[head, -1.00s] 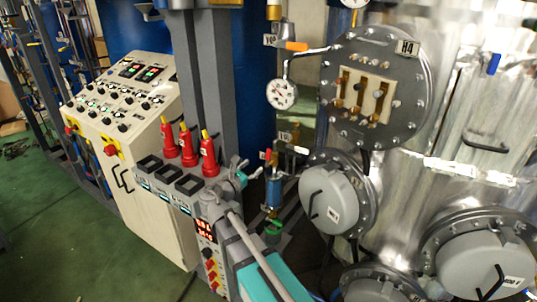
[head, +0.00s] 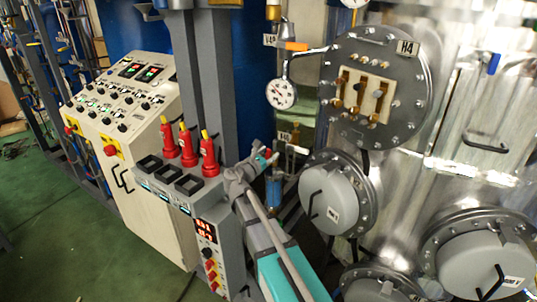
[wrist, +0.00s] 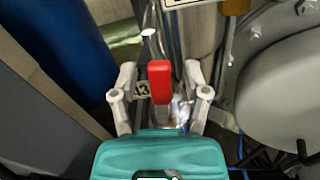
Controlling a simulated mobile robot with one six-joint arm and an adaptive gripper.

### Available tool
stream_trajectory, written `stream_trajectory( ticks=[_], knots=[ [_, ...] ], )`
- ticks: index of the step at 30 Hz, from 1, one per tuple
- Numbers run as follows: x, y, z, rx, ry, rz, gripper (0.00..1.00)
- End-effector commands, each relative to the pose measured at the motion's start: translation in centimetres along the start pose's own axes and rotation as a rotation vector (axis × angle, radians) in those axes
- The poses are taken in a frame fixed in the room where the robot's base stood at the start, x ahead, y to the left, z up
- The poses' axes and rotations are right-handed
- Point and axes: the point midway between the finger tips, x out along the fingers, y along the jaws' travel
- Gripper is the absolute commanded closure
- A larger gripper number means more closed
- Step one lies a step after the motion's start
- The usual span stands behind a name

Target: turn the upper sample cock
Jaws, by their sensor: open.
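The upper sample cock shows a red handle (wrist: 159,82) in the wrist view, pointing along the view toward me, on a pale metal pipe. My gripper (wrist: 160,73) is open, with one pale finger on each side of the handle and visible gaps on both sides. In the head view my gripper (head: 262,160) is at the cock, above a blue cylinder (head: 273,190). A small red spot shows there, and my wrist hides most of the cock. A small tag (wrist: 141,91) sits beside the handle.
Red bottle-like parts (head: 188,145) stand on a grey unit left of my arm. A round hatch (head: 332,200) is close on the right. A gauge (head: 281,94) and an orange-handled valve (head: 296,46) are above. A blue drum (wrist: 60,60) is at left.

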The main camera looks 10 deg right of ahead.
Motion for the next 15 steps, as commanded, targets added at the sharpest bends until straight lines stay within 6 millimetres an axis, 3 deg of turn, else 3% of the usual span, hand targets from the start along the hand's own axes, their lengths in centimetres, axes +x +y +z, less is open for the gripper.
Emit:
stream_trajectory(
  ticks=[5, 15],
  knots=[
    [-0.02, 0.00, 0.00, 0.000, 0.000, 0.000, 0.40],
    [-0.03, 0.01, 0.00, 0.000, 0.000, 0.000, 1.00]
  ],
)
